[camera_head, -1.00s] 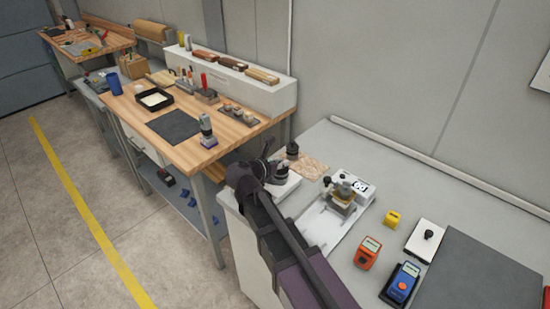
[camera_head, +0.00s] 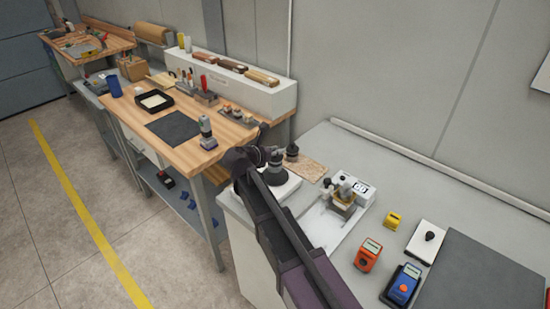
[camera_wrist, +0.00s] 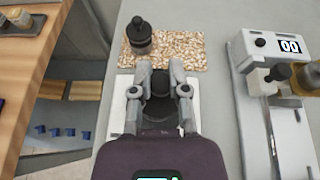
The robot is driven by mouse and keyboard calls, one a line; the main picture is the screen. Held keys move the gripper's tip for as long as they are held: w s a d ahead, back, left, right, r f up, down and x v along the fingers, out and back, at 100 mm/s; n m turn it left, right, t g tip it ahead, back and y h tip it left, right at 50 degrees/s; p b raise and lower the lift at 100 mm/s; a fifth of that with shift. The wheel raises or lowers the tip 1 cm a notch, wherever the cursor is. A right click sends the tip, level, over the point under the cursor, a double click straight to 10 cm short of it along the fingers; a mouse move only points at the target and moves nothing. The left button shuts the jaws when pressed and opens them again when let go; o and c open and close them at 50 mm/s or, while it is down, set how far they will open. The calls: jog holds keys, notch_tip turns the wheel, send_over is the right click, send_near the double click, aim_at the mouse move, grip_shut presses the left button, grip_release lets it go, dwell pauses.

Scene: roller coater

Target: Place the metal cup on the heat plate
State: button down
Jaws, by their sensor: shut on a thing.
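My gripper (camera_wrist: 161,92) is shut around a dark round piece (camera_wrist: 161,84), which I take for the metal cup. It also shows in the head view (camera_head: 275,172), dark and upright with a narrower top. Directly below it is a white square plate (camera_wrist: 118,108), likely the heat plate, seen also in the head view (camera_head: 289,188) at the bench's left end. I cannot tell whether the cup touches the plate. My fingers and wrist hide much of both.
A similar black-topped container (camera_wrist: 139,36) stands on a speckled mat (camera_wrist: 183,50) behind the plate. A device with a display (camera_wrist: 272,48) stands to the right. Orange (camera_head: 368,254) and blue (camera_head: 402,285) meters sit nearer. A wooden bench (camera_head: 225,143) is to the left.

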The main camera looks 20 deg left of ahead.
aim_at(275, 157)
jog(key=shift+w+a+f+b, duration=0.1)
jog(key=shift+w+f+b, duration=0.1)
jog(key=shift+f+b, duration=0.3)
jog(key=shift+w+a+f+b, duration=0.1)
jog(key=shift+w+f+b, duration=0.05)
jog(key=shift+f+b, duration=1.15)
jog(key=shift+f, duration=0.05)
jog(key=c, duration=0.7)
grip_release()
jog(key=shift+o, duration=0.2)
jog(key=shift+r, duration=0.1)
jog(key=p+v, duration=0.4)
jog(key=v, duration=0.8)
jog(key=shift+p, duration=0.35)
